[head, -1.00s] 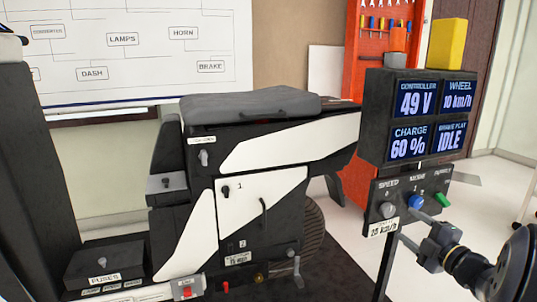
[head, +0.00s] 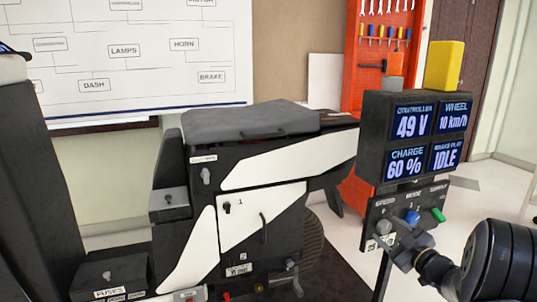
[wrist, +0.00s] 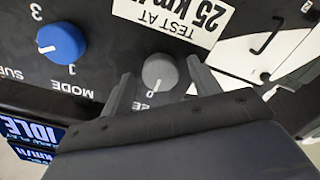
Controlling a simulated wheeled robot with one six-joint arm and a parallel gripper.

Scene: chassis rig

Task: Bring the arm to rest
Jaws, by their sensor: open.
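My gripper (head: 397,247) is open in front of the control panel (head: 373,216) at the right of the head view. In the wrist view my gripper's fingers (wrist: 160,78) stand apart on either side of the grey speed knob (wrist: 160,72), with visible gaps. Contact with it is not seen. The grey speed knob (head: 384,227) shows just left of my gripper in the head view. The blue mode knob (wrist: 62,43) is left of the fingers in the wrist view, and also shows in the head view (head: 412,216).
The display box (head: 420,138) above the panel reads 49 V, 10 km/h, 60 % and IDLE. A yellow block (head: 445,65) sits on top. A green switch (head: 438,215) is at the panel's right. The black and white chassis (head: 255,195) stands left. Pale floor (head: 345,235) is open between.

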